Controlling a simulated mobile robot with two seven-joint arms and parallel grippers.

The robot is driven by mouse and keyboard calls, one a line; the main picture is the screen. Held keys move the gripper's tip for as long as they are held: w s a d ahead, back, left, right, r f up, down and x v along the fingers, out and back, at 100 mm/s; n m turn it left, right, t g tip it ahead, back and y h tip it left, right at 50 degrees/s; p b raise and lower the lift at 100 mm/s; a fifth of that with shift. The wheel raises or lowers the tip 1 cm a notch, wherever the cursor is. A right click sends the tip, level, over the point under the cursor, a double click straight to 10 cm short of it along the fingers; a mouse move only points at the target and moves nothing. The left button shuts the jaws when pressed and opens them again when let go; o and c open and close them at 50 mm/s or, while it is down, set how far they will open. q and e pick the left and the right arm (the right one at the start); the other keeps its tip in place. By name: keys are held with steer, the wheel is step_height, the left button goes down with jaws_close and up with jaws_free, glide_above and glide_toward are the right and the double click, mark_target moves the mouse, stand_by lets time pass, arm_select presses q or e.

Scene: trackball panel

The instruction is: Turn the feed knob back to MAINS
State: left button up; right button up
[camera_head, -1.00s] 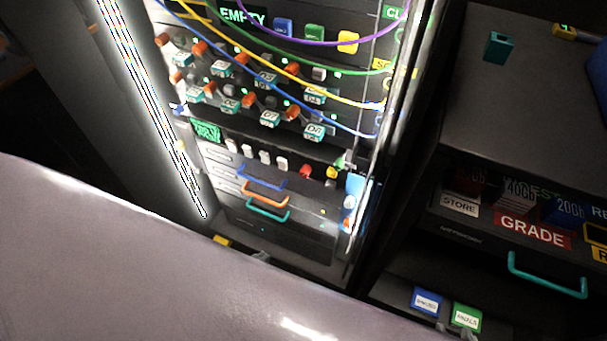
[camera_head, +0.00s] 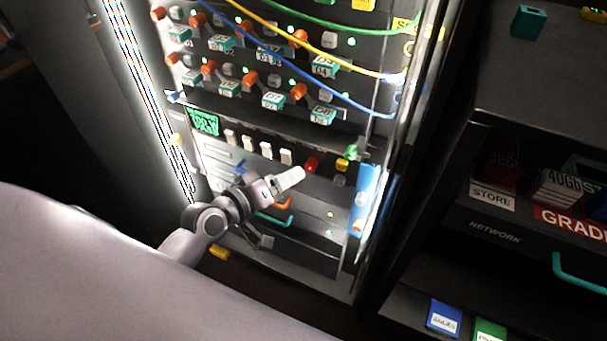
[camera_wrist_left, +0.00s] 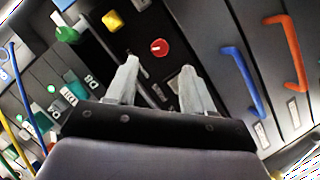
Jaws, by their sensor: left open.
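A red round knob (camera_head: 311,165) with a pale mark sits on the dark rack panel, right of a row of white switches. It also shows in the left wrist view (camera_wrist_left: 159,47). I cannot read its label or confirm it is the feed knob. A yellow knob (camera_head: 343,164) and a green one (camera_head: 351,152) are to its right. My left gripper (camera_head: 288,181) is in front of the panel, below and left of the red knob. In the left wrist view its fingers (camera_wrist_left: 160,68) are apart and empty, with the red knob beyond the gap. My right gripper is not in view.
Blue and orange handles (camera_wrist_left: 288,50) are close beside the gripper. White switches (camera_head: 249,144) line the panel left of the red knob. Cables (camera_head: 330,104) hang across the modules above. A shelf unit (camera_head: 520,240) stands at right.

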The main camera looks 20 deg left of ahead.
mark_target(308, 168)
arm_select(q)
steer(key=shift+b+x, duration=0.45)
steer(key=shift+x, duration=2.7)
jaws_close()
